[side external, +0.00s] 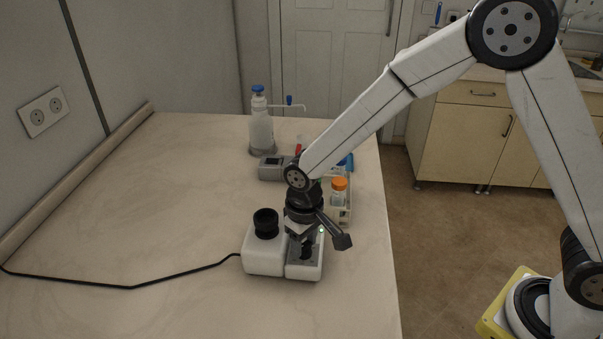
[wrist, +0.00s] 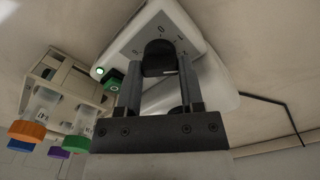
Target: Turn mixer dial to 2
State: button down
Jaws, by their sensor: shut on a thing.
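The mixer (side external: 263,262) is a white box with a black round cup on its left part and a grey dial panel on its right part. Its black dial (wrist: 159,58) shows in the wrist view between my fingers, in front of the panel marked with 0 and other figures. My gripper (side external: 307,250) is above the dial panel, pointing down. In the wrist view my gripper (wrist: 160,75) has its two fingers on either side of the dial, shut on it. The figure that the dial points at is too small to read. A green light (wrist: 98,71) glows beside the panel.
A rack (side external: 341,212) with an orange-capped bottle (side external: 339,190) stands just behind the mixer. A grey device (side external: 270,167) and a blue-capped dispenser bottle (side external: 261,130) are further back. A black cable (side external: 150,285) runs left.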

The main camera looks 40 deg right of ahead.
aim_at(305, 245)
jog(key=shift+m, duration=0.8)
jog(key=shift+r, duration=0.1)
jog(key=shift+c, duration=1.1)
grip_release()
jog(key=shift+r, duration=0.1)
jog(key=shift+r, duration=3.8)
